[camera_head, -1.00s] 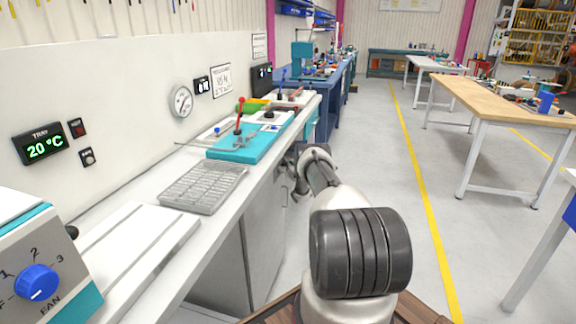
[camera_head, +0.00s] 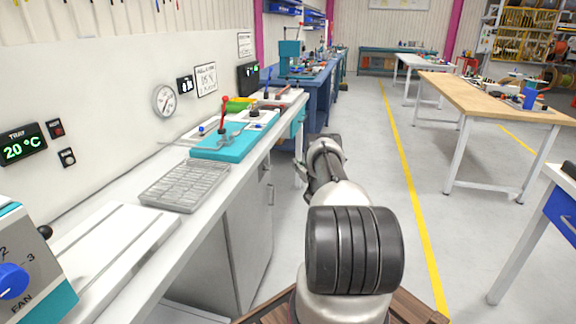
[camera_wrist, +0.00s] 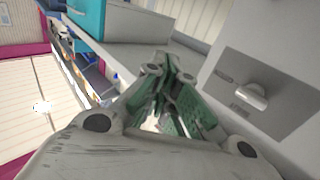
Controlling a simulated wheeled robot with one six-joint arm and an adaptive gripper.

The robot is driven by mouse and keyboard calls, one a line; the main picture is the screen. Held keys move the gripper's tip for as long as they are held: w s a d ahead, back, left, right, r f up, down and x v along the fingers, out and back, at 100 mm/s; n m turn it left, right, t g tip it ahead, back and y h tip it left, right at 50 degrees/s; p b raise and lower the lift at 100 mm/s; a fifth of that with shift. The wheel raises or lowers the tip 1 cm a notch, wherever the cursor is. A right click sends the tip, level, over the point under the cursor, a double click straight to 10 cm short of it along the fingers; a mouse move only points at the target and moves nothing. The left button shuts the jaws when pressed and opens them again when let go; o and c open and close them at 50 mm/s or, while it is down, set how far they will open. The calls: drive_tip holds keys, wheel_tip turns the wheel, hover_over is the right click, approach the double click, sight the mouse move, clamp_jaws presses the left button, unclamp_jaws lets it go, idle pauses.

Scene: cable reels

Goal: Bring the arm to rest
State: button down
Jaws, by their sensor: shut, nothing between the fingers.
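My arm (camera_head: 345,195) reaches forward from my base in the head view, over the floor to the right of the long bench. The fingers cannot be made out in the head view. In the wrist view my gripper (camera_wrist: 172,68) has its green-grey fingers drawn together at the tips, with nothing held. The grey cabinet front under the bench, with a pale handle (camera_wrist: 250,95), is close on the right of the fingers in that view.
The white bench (camera_head: 120,262) on the left carries a grey grid tray (camera_head: 185,185) and a teal fixture (camera_head: 235,138) with a red lever. A wooden-topped table (camera_head: 490,95) stands at the right. The grey floor by the yellow line (camera_head: 400,165) is clear.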

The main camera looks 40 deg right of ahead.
drive_tip(key=shift+s+d, duration=0.45)
drive_tip(key=shift+s, duration=0.15)
